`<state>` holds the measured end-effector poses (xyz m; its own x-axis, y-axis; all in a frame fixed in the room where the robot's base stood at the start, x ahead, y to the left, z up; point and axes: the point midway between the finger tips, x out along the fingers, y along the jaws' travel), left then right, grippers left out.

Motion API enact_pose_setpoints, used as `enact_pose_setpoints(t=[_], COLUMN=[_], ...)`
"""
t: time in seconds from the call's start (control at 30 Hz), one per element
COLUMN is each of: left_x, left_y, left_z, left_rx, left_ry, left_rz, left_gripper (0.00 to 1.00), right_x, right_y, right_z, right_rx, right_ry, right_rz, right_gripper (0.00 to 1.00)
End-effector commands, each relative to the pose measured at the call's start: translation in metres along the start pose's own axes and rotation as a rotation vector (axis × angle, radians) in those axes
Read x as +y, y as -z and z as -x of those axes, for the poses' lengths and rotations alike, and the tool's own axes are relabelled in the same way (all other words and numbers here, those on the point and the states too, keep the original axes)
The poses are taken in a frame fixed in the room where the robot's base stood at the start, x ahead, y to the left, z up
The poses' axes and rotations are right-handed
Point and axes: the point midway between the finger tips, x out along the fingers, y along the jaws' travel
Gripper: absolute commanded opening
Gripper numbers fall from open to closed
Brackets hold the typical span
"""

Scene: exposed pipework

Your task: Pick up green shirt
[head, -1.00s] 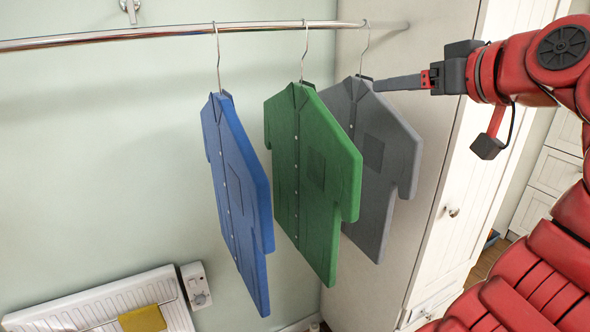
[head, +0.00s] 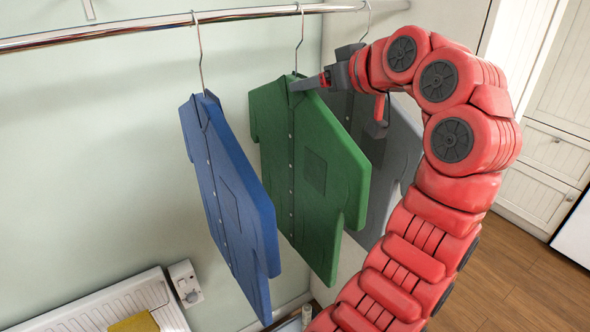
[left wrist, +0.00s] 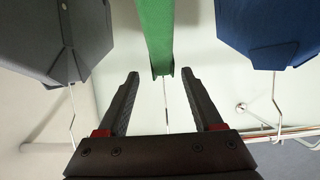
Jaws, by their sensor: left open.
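The green shirt (head: 315,170) hangs upright on a wire hanger from the rail, between two other shirts. My left gripper (head: 306,83) is at its collar in the head view, coming from the right. In the left wrist view, the green shirt (left wrist: 157,35) hangs upside down in the picture, its collar end between the tips of my open left gripper (left wrist: 160,74). The hanger wire runs down between the two fingers. The fingers show a gap on each side of the collar. My right gripper is not in view.
A blue shirt (head: 230,195) hangs left of the green one. A grey shirt (head: 395,155) hangs just behind on the right, partly hidden by my arm. The metal rail (head: 140,30) runs above. A radiator (head: 100,305) is at the lower left.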

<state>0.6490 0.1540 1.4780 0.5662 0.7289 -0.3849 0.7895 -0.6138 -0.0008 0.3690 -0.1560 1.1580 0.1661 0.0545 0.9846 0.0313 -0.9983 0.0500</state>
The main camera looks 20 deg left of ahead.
Motion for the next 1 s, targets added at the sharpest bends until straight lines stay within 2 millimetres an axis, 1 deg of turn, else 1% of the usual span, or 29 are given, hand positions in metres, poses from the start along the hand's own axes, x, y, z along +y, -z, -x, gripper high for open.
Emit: enact_pose_setpoints(t=[0.03, 0.17, 0.27, 0.43, 0.5, 0.6, 0.87, 0.97, 1.0], left_x=[0.0, 0.0, -0.001, -0.005, -0.005, -0.005, -0.004, -0.004, -0.004], left_y=[0.002, 0.001, 0.003, 0.004, 0.003, 0.001, -0.001, -0.001, -0.001], left_z=[-0.005, -0.013, -0.02, -0.041, -0.052, -0.062, -0.065, -0.065, -0.065], left_rx=[0.001, 0.001, 0.001, 0.002, 0.001, 0.0, 0.0, 0.0, 0.0], left_ry=[0.001, -0.002, 0.001, 0.003, 0.004, 0.002, -0.002, -0.002, -0.002], left_rz=[0.0, 0.0, -0.001, 0.001, -0.002, -0.001, 0.001, 0.001, 0.001], left_gripper=[0.68, 0.68, 0.68, 0.68, 0.68, 0.68, 0.68, 0.51, 0.44], right_x=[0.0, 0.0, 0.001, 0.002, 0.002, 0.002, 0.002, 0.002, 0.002], right_y=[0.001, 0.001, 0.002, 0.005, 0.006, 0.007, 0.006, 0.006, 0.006], right_z=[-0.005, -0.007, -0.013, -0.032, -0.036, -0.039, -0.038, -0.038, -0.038], right_rx=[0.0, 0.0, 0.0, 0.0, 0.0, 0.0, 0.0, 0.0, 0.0], right_ry=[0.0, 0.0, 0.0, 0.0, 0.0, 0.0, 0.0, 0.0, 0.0], right_rz=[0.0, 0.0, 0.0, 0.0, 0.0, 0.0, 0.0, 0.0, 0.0], right_gripper=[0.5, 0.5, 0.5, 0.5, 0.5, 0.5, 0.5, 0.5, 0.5])
